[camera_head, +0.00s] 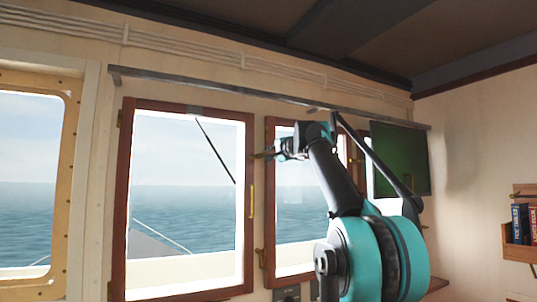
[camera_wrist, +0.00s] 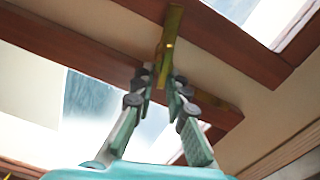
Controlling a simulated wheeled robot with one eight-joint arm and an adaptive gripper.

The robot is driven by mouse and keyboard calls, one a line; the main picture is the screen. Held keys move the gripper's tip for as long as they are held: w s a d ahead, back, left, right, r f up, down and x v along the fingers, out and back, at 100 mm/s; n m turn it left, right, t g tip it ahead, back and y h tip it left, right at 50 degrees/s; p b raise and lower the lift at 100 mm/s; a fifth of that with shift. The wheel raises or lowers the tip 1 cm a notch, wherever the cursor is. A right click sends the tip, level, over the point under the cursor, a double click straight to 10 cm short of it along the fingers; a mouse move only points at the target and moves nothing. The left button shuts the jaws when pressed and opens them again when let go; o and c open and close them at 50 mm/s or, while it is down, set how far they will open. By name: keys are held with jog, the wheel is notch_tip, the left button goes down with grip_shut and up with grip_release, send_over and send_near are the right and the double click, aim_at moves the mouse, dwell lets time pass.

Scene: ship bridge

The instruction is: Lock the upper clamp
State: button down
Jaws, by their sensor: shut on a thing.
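The upper clamp is a narrow brass bar (camera_wrist: 168,42) in the wrist view, set across the reddish-brown wooden frame and the pale wall strip. My gripper (camera_wrist: 160,86) has its two fingertips closed around the lower end of this bar. In the head view my gripper (camera_head: 279,151) is at the upper left side of the middle window's frame. The clamp's brass end (camera_head: 260,155) shows just left of the fingers there. The fingers hide part of the clamp, and its exact angle is hard to tell in the head view.
The left window (camera_head: 121,215) has a brown frame, with a brass strip (camera_head: 251,201) at its right side. Another brass fitting (camera_head: 258,251) sits lower on the middle window's frame. A dark green screen (camera_head: 402,158) hangs behind my arm. A bookshelf (camera_head: 520,253) is far right.

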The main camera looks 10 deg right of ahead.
jog(key=shift+f+m, duration=0.3)
jog(key=shift+m, duration=1.1)
jog(key=c, duration=1.7)
grip_release()
jog(key=shift+s+d, duration=0.1)
jog(key=v, duration=1.1)
jog(key=shift+s, duration=0.35)
jog(key=shift+d, duration=0.1)
